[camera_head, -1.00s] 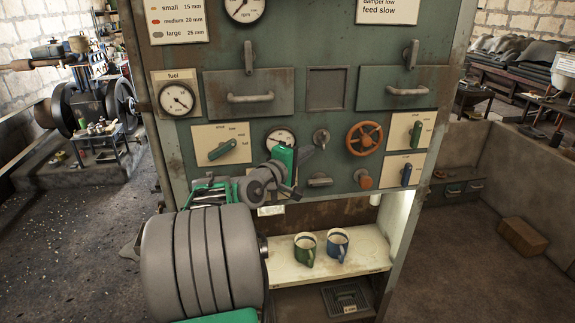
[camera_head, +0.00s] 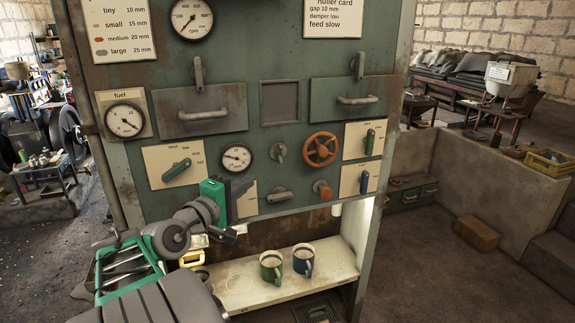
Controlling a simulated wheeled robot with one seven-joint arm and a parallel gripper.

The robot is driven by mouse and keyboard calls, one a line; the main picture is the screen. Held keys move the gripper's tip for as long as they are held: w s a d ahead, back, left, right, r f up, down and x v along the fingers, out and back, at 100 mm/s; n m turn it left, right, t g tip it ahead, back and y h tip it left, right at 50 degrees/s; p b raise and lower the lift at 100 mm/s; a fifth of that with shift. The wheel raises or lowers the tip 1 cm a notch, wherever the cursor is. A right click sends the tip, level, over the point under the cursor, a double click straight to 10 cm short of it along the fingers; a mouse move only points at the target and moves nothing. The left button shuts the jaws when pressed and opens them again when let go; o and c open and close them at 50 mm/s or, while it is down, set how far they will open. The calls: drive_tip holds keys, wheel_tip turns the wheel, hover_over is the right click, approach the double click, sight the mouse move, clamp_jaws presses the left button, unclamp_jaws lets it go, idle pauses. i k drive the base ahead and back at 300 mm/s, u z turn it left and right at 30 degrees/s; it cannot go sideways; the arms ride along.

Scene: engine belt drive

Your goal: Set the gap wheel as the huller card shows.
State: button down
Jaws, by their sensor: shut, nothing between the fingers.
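The gap wheel appears to be the orange handwheel (camera_head: 320,149) on the green panel. It has an open rim and a hub; no scale or pointer on it is readable. The huller card (camera_head: 332,17) is at the top right and reads gap 10 mm, damper low, feed slow. The size card (camera_head: 122,30) at the top left lists tiny 10, small 15, medium 20 and large 25 mm. My gripper (camera_head: 238,200) is shut and empty in front of the panel, below the lower gauge (camera_head: 236,157), left of and lower than the wheel. Its fingertips are hard to make out.
Two green levers (camera_head: 177,170) (camera_head: 370,141), a blue lever (camera_head: 364,181) and an orange knob (camera_head: 322,188) surround the wheel. Drawer handles (camera_head: 205,115) (camera_head: 357,100) stick out above. Two mugs (camera_head: 271,267) (camera_head: 303,260) stand on the shelf below. The space before the wheel is clear.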

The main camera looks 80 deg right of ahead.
sight(322, 152)
drive_tip(key=z, duration=2.85)
